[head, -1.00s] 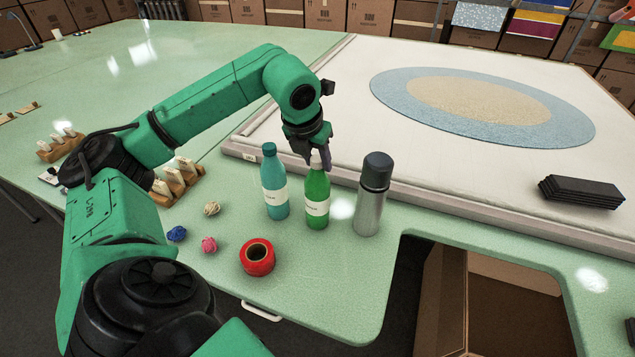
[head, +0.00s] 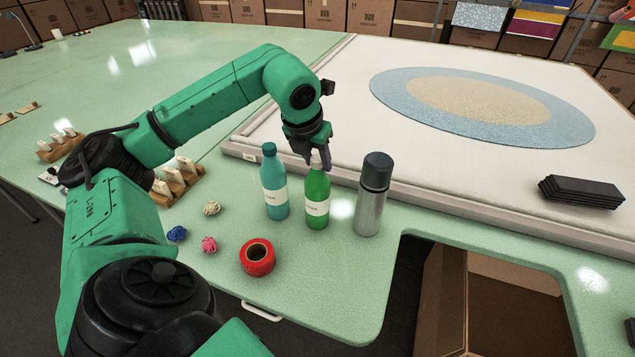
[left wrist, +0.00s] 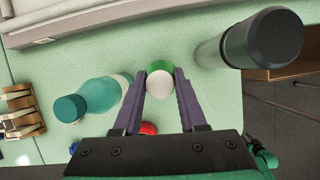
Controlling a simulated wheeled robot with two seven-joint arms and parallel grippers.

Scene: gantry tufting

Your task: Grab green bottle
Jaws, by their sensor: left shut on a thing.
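The green bottle (head: 317,203) stands upright on the pale green table, with a white label around its middle. My left gripper (head: 318,163) is above it with its fingers around the bottle's top, shut on it. In the left wrist view the bottle's white cap (left wrist: 160,84) sits between the two fingertips of the gripper (left wrist: 160,76), with a little green showing beyond it. The bottle's base appears to rest on the table. My right gripper is in neither view.
A teal bottle (head: 275,184) stands close left of the green bottle, and a grey flask (head: 371,197) close right. A red tape roll (head: 257,257) and small yarn balls (head: 209,244) lie in front. A raised white frame (head: 330,130) runs behind. The table's cut-out edge is at right.

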